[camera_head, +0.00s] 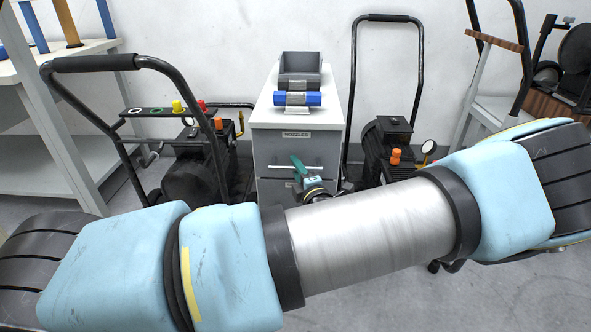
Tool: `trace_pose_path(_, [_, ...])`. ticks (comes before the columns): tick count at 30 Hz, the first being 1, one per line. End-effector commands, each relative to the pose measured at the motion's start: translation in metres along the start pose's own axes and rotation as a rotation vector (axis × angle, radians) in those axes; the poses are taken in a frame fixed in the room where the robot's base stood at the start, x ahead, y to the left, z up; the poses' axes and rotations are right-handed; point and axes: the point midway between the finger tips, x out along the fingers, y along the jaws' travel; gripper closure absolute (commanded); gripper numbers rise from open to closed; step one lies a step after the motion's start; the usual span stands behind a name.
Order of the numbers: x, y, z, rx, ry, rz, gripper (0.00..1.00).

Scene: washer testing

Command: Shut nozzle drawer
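The nozzle drawer (276,150) is the grey upper front of a narrow white-topped cabinet (264,113). It has a "NOZZLES" label and a pale bar handle (268,167). From this angle I cannot tell whether the drawer stands out from the cabinet. My gripper (297,171), with teal fingers, is in front of the drawer near the middle of the handle. I cannot tell whether it touches the drawer or how far its fingers are apart. My arm hides the cabinet's lower part.
A grey bin (300,70) and a blue object (310,99) on a stand are on the cabinet top. Pressure washers with black frames stand close on the left (193,183) and right (372,150). A white bench (60,68) is at far left.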

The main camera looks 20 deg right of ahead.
Motion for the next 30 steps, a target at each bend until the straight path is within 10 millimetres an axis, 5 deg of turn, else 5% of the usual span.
trace_pose_path(6, [-0.001,0.0,-0.001,0.001,0.002,0.0,0.51])
trace_pose_path(16, [-0.007,0.0,-0.001,0.0,0.002,-0.001,0.51])
trace_pose_path(30, [-0.089,0.0,-0.001,-0.001,0.001,-0.001,0.51])
